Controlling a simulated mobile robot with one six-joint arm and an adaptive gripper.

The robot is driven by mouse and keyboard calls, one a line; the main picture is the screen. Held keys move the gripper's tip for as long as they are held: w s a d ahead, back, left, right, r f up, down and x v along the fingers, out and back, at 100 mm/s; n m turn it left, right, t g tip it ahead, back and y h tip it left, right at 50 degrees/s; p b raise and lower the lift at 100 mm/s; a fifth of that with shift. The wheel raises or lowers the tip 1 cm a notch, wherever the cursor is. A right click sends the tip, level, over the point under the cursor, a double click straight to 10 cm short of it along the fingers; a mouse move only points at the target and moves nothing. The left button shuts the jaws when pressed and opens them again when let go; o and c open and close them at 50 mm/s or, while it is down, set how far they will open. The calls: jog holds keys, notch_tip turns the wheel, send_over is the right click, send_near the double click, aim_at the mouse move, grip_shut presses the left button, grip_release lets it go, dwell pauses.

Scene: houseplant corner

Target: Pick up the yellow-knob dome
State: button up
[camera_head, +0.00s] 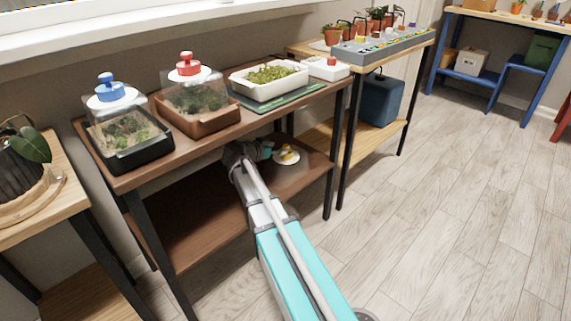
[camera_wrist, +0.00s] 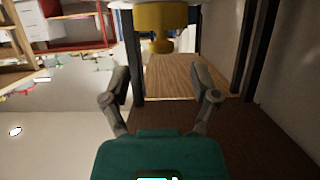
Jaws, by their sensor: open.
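The yellow-knob dome (camera_head: 286,155) is a pale, low dome with a yellow knob on the lower shelf of the brown rack, near its right end. My gripper (camera_head: 262,150) is just left of it at the lower shelf, partly hidden by my arm. In the wrist view the yellow knob (camera_wrist: 160,18) fills the top centre, with a strip of white at the upper edge. My gripper (camera_wrist: 162,78) shows two dark fingers spread apart with nothing between them. The knob appears centred between the fingers but above them in the picture, not touched.
The upper shelf (camera_head: 165,153) lies above the gripper and carries a blue-knob dome (camera_head: 108,92), a red-knob dome (camera_head: 189,68) and a white tray (camera_head: 268,94). Dark rack legs (camera_head: 333,165) stand right of the dome. The lower shelf (camera_head: 205,228) is clear at left.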

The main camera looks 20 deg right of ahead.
aim_at(286, 145)
jog(key=shift+b+x, duration=0.85)
jog(key=shift+x, duration=1.8)
jog(key=shift+w+a, duration=0.1)
jog(key=shift+c, duration=0.3)
grip_shut()
